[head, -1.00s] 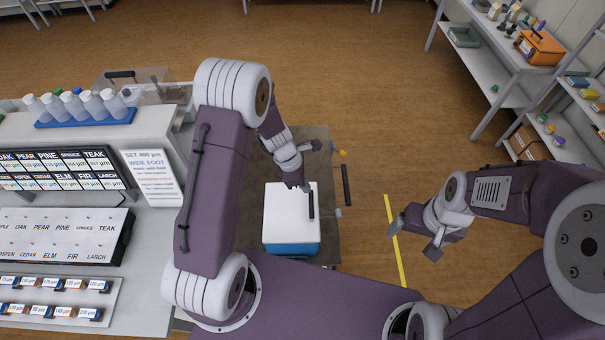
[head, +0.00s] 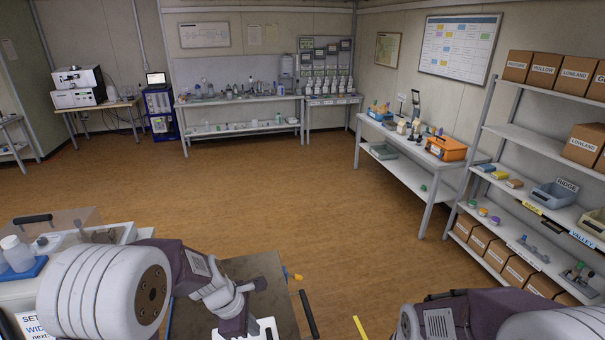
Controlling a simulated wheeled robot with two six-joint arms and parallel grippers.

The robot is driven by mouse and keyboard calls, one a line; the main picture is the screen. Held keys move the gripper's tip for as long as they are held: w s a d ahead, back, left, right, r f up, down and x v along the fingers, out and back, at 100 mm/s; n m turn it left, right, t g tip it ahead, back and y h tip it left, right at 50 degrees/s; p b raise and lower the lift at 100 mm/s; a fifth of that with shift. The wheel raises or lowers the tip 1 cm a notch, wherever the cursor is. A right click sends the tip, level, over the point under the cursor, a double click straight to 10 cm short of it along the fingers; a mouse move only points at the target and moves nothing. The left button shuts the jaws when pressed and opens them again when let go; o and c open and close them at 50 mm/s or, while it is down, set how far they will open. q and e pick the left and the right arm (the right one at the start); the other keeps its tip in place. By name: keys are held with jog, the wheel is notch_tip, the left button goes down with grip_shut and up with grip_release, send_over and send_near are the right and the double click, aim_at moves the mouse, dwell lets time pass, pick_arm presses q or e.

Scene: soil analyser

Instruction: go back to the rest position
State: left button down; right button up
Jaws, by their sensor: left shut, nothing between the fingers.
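My left arm comes in from the lower left. Its gripper (head: 236,326) is near the bottom edge, pointing down over a white-topped box (head: 262,328) on a dark-topped cart or table (head: 262,268). It is shut with nothing held. Only a part of the box lid shows, and I cannot tell how high above it the gripper is. My right arm (head: 465,312) is at the lower right, and its gripper is out of the picture below.
A bench with white bottles (head: 18,254) is at the lower left. A side table with an orange case (head: 446,148) and a shelf rack of boxes (head: 531,136) stand at the right. A bench (head: 240,98) lines the back wall. The wooden floor (head: 290,180) between is clear.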

pick_arm(q)
jog(key=s+a+f+m+b, duration=0.1)
jog(key=s+f+m, duration=0.1)
jog(key=s+m, duration=0.2)
jog(key=s+a+f+m+y+b, duration=0.1)
jog(key=s+a+f+m+b, duration=0.1)
jog(key=m, duration=0.4)
jog(key=s+a+f+m+y+b, duration=0.1)
jog(key=s+f+m+b, duration=0.1)
jog(key=s+m, duration=0.3)
jog(key=shift+s+a+f+m+g, duration=0.2)
jog(key=shift+s+f, duration=0.1)
jog(key=shift+f, duration=0.1)
jog(key=shift+s+a+f+m+g, duration=0.1)
jog(key=shift+s+f+m+g, duration=0.15)
jog(key=shift+f, duration=0.15)
jog(key=shift+a+f+m+y, duration=0.1)
jog(key=shift+a+m+y, duration=0.15)
jog(key=shift+m, duration=0.6)
jog(key=shift+w+m, duration=0.1)
jog(key=shift+m, duration=0.5)
jog(key=shift+d, duration=0.1)
pick_arm(e)
notch_tip(320, 180, down, 8)
jog(key=shift+f, duration=0.15)
jog(key=shift+s, duration=0.1)
